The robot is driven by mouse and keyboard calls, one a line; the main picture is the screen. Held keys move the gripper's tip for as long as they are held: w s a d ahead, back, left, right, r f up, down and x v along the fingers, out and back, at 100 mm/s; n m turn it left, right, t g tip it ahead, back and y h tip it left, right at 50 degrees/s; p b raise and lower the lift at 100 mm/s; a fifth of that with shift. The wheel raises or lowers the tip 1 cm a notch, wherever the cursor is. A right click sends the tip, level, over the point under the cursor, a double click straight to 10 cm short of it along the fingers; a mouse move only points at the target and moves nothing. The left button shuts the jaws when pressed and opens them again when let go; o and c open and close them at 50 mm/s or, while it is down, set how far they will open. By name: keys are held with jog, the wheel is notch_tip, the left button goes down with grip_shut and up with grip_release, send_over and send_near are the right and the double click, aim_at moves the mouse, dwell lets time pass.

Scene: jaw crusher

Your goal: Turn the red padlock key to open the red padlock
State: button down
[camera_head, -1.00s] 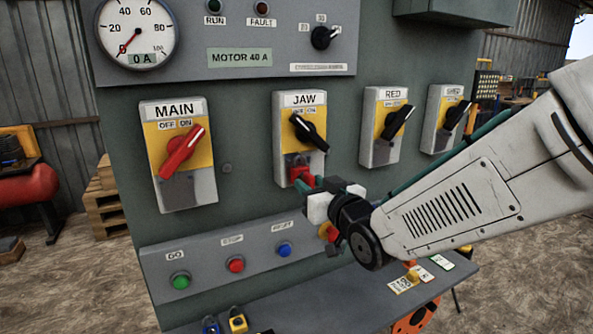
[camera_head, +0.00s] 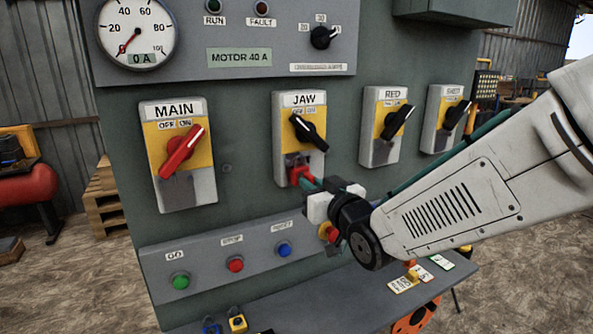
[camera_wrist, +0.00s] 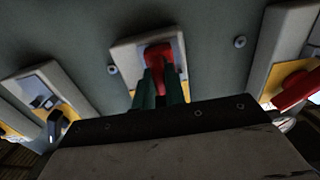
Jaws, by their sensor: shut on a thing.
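The red padlock (camera_head: 295,166) hangs at the lower part of the JAW switch box (camera_head: 316,159), below its black handle. In the wrist view a red piece (camera_wrist: 158,56) shows between the green fingers against the pale box. My gripper (camera_head: 310,183) reaches the padlock from the lower right, and its green fingertips are close together in the wrist view (camera_wrist: 158,85). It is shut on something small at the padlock. The key itself cannot be made out; the fingers hide it. I cannot tell if the padlock's shackle is open.
The MAIN switch (camera_head: 178,160) with a red handle is to the left. Two more switches, RED (camera_head: 384,130) and another (camera_head: 445,120), are to the right. Below is a button panel (camera_head: 205,262), then a shelf (camera_head: 350,300) with small padlocks and tags.

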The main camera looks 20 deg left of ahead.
jog(key=shift+w+a+r, duration=0.1)
dwell(0.4)
jog(key=m, duration=0.4)
dwell(0.4)
jog(key=shift+a+m, duration=0.1)
jog(key=shift+m, duration=1.7)
jog(key=m, duration=0.3)
jog(key=shift+w+m, duration=0.1)
jog(key=shift+m, duration=0.3)
